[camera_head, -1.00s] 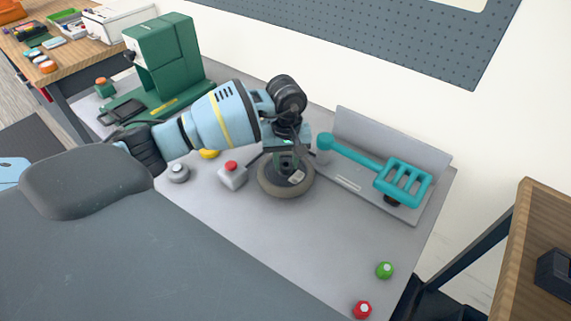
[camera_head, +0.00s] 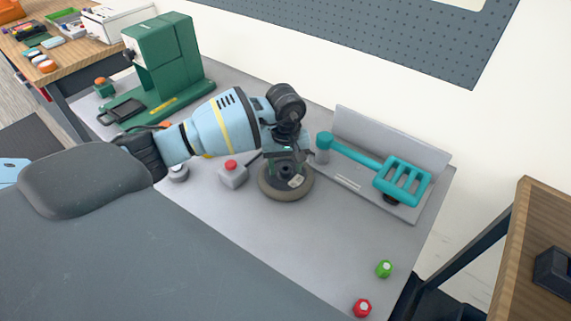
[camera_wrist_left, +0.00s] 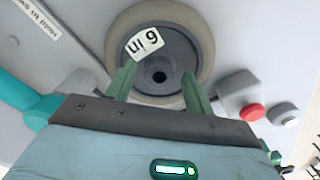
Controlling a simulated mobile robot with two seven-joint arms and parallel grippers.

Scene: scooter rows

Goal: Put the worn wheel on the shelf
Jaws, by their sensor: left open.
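The worn wheel (camera_head: 289,194), with a grey-brown tyre and dark hub, lies flat on the grey bench. In the left wrist view the wheel (camera_wrist_left: 178,49) carries a white label reading "6 in". My left gripper (camera_head: 287,160) is over the wheel. In that wrist view its two green fingers (camera_wrist_left: 157,76) stand apart, with their tips overlapping the near part of the wheel and the hub hole visible between them. I cannot tell whether they touch it. My right gripper is not in view. I cannot identify the shelf with certainty.
A grey angled fixture (camera_head: 425,149) with a teal handled tool (camera_head: 404,180) stands right of the wheel. A red-button box (camera_head: 232,175) is close on the left. A green machine (camera_head: 168,60) stands behind. Green (camera_head: 384,269) and red (camera_head: 362,308) knobs are at the front right.

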